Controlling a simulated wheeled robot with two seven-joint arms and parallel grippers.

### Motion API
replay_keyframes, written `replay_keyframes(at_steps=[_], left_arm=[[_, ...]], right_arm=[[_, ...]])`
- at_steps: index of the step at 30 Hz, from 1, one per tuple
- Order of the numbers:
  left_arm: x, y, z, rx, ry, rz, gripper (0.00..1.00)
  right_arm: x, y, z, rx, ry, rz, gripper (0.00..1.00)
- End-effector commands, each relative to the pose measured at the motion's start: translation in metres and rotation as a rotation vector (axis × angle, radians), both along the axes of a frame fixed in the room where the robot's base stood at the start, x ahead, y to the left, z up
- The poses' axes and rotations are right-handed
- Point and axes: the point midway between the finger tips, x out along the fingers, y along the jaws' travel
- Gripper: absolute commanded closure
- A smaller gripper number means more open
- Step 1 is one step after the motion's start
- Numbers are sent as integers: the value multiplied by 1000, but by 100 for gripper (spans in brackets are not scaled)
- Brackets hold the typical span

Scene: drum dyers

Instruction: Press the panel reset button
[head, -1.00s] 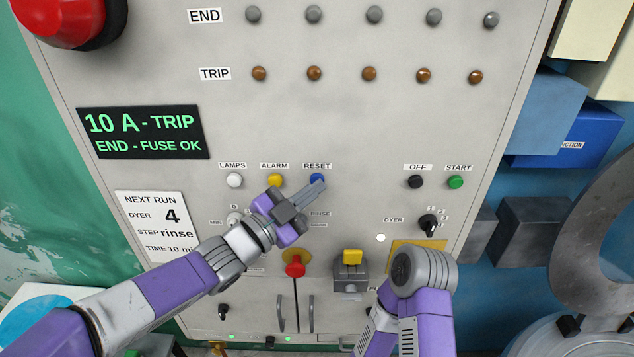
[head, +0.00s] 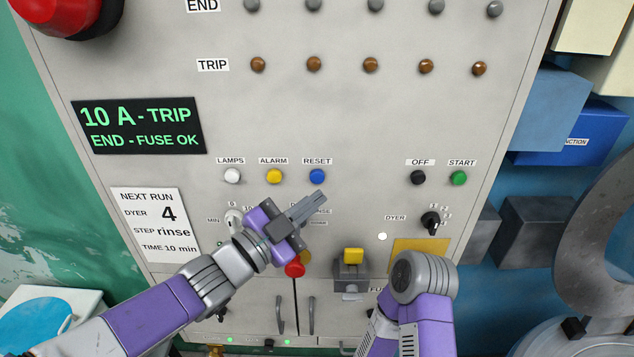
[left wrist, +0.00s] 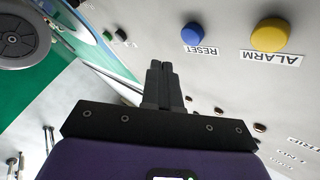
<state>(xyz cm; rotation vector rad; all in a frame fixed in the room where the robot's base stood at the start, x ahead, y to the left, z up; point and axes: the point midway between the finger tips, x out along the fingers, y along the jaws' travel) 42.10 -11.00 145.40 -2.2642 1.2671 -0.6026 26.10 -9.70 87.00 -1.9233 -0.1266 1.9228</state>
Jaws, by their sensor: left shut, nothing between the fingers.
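The blue reset button (head: 317,177) sits on the grey panel under the label RESET, to the right of the yellow alarm button (head: 274,176). My left gripper (head: 322,197) is shut and empty, its fingertips just below the reset button in the head view and apart from it. In the left wrist view the reset button (left wrist: 192,34) stands clear beyond the fingertips (left wrist: 161,66), up and to the right, and the alarm button (left wrist: 270,35) is farther right. My right arm shows at the lower right of the head view; its gripper is out of sight.
A white lamps button (head: 232,176) is left of the alarm button. Black off (head: 418,177) and green start (head: 459,178) buttons are to the right. The panel display (head: 139,126) reads 10 A - TRIP.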

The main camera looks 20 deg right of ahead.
Motion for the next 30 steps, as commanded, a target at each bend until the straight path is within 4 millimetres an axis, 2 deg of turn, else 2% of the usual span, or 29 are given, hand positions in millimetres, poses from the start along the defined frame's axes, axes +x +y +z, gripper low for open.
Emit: replay_keyframes(at_steps=[3,9,30], left_arm=[[-12,3,0,-1,-2,-1,100],[-22,6,0,0,0,-1,100],[-22,6,0,0,0,-1,100]], right_arm=[[0,0,-6,0,0,0,62],[0,0,-9,0,0,0,62],[0,0,-8,0,0,0,62]])
